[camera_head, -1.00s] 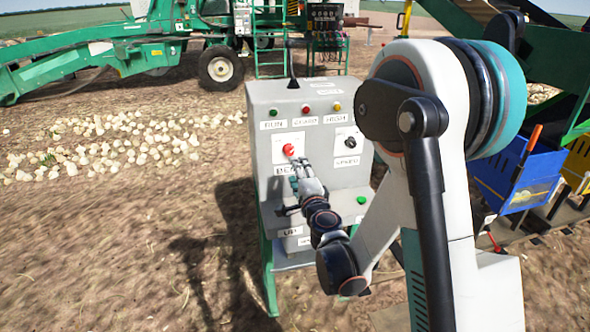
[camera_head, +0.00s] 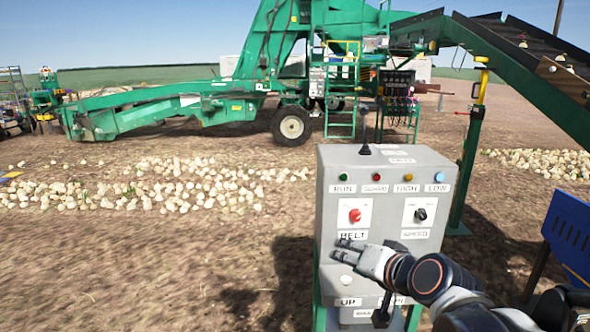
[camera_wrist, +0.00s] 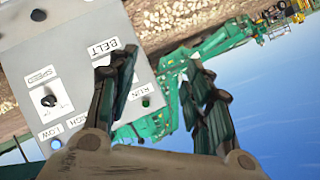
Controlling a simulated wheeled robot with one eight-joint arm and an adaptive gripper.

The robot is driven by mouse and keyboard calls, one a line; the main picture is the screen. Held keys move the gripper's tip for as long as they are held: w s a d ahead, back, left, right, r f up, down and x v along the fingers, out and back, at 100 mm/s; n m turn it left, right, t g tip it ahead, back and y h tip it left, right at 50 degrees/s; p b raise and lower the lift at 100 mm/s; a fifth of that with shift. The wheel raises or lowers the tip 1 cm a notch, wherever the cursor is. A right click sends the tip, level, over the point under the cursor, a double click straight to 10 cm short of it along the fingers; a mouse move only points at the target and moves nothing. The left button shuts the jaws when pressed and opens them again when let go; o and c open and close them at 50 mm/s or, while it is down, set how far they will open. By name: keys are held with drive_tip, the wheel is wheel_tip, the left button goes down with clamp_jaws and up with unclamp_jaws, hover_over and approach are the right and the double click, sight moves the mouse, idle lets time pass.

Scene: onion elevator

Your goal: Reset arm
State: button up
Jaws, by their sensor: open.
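My gripper (camera_head: 347,250) is in front of the lower left part of the grey control box, just below the BELT label. Its fingers point left in the head view and hold nothing. In the wrist view the two fingers of my gripper (camera_wrist: 165,85) are spread apart with sky and green machinery between them. The control box (camera_head: 385,170) stands upright on green legs. It carries a red BELT knob (camera_head: 355,215), a black SPEED knob (camera_head: 420,214) and a row of small lamps. My arm hides part of its lower panel. I cannot tell whether the gripper touches the box.
A green elevator machine (camera_head: 250,90) stands behind, with a conveyor (camera_head: 530,80) rising at the right. A blue bin (camera_head: 570,235) is at the right edge. Onions (camera_head: 150,190) lie in rows on the soil. Open ground lies to the left of the box.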

drive_tip(key=s+d+f+n+g+h, duration=0.2)
drive_tip(key=s+d, duration=0.2)
drive_tip(key=s, duration=0.5)
drive_tip(key=s+d+f+n+g+h, duration=0.2)
drive_tip(key=s+d+f, duration=0.1)
drive_tip(key=s, duration=0.6)
drive_tip(key=shift+s+d+f+g, duration=0.2)
drive_tip(key=shift+s+d+g, duration=0.05)
drive_tip(key=shift+d+g, duration=0.15)
